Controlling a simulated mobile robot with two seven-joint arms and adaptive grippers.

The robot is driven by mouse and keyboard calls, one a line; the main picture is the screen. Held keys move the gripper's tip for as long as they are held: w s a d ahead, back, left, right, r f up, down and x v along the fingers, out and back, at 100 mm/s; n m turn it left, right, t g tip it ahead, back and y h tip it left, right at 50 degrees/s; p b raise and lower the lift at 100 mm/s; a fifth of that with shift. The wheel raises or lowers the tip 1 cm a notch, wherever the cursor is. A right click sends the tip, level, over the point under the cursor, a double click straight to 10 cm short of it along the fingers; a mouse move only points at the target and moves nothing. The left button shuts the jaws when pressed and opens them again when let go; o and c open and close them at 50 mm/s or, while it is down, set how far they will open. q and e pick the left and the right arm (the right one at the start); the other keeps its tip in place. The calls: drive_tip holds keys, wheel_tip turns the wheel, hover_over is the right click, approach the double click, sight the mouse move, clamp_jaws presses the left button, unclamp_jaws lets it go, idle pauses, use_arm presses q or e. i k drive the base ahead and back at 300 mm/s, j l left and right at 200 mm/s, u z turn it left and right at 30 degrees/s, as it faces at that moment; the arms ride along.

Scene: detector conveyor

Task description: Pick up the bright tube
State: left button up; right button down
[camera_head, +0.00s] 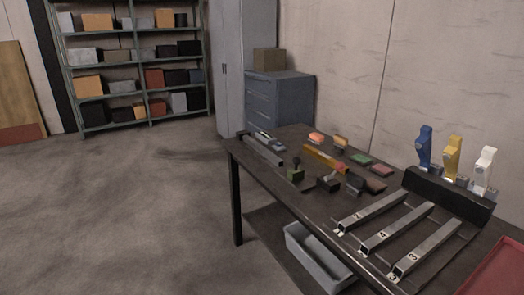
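Three long grey metal square tubes lie side by side on the dark table (313,203), near its front right. Their near ends carry small pale number labels. The left tube (372,212) seems marked 2, the middle tube (398,226) 4, and the right tube (424,249) 3. Another grey metal tube or channel (262,150) lies at the table's far left end. All look similar in brightness, so I cannot tell which is the bright tube. Neither of my grippers is in view.
Blue, yellow and white handheld devices (452,158) stand in a black holder (449,195). A grey bin (316,262) sits below; a red tray (500,272) is at right. Open floor (130,215) lies left.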

sight(276, 160)
drive_tip(key=i+z, duration=0.1)
drive_tip(key=z, duration=0.6)
drive_tip(key=i+j+z, duration=0.15)
drive_tip(key=j+z, duration=0.2)
drive_tip(key=i+j+z, duration=0.1)
drive_tip(key=j+z, duration=0.3)
drive_tip(key=i+j+z, duration=0.1)
drive_tip(key=j+z, duration=0.25)
drive_tip(key=j, duration=0.7)
drive_tip(key=j+z, duration=0.15)
drive_tip(key=j, duration=1.75)
